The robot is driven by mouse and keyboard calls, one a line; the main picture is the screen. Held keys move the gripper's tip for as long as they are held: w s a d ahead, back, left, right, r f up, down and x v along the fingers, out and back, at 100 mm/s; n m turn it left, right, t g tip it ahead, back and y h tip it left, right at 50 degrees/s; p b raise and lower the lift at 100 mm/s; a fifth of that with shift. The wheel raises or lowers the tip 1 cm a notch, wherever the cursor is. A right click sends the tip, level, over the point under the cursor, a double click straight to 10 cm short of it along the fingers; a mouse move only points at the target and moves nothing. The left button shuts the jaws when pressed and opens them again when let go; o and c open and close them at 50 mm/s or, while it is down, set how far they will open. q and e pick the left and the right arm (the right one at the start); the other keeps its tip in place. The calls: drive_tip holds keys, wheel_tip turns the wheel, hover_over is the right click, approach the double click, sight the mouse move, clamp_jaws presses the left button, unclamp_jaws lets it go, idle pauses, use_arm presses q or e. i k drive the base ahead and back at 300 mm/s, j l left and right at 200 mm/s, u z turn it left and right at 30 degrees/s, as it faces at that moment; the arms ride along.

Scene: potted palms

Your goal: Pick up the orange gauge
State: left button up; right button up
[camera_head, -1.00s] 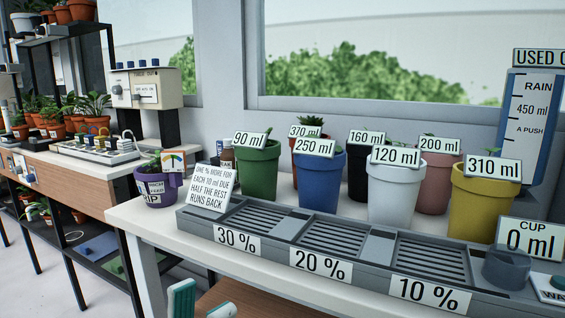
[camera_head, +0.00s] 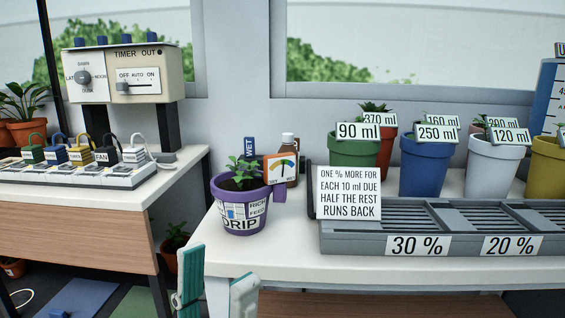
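The orange gauge (camera_head: 280,167) is a small square plate with an orange edge and a dial face. It is at the right rim of the purple pot (camera_head: 238,212), which stands near the left end of the white table and holds a small green plant. How the gauge is fixed there I cannot tell. My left gripper (camera_head: 217,288) shows at the bottom, in front of the table edge and below the pot. Its two teal and pale fingers are apart with nothing between them. My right gripper is not in view.
A brown bottle (camera_head: 289,160) stands behind the gauge. A white text card (camera_head: 348,193) and the grey tray (camera_head: 440,243) are to its right. A blue WET tag (camera_head: 249,147) rises behind the plant. A second table (camera_head: 75,225) with a timer box (camera_head: 128,75) stands left, past a gap.

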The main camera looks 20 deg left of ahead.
sight(278, 168)
drive_tip(key=k+j, duration=0.1)
drive_tip(key=j, duration=0.3)
drive_tip(key=k+j, duration=0.1)
drive_tip(key=j, duration=0.7)
drive_tip(key=k+j, duration=0.15)
drive_tip(key=j, duration=0.25)
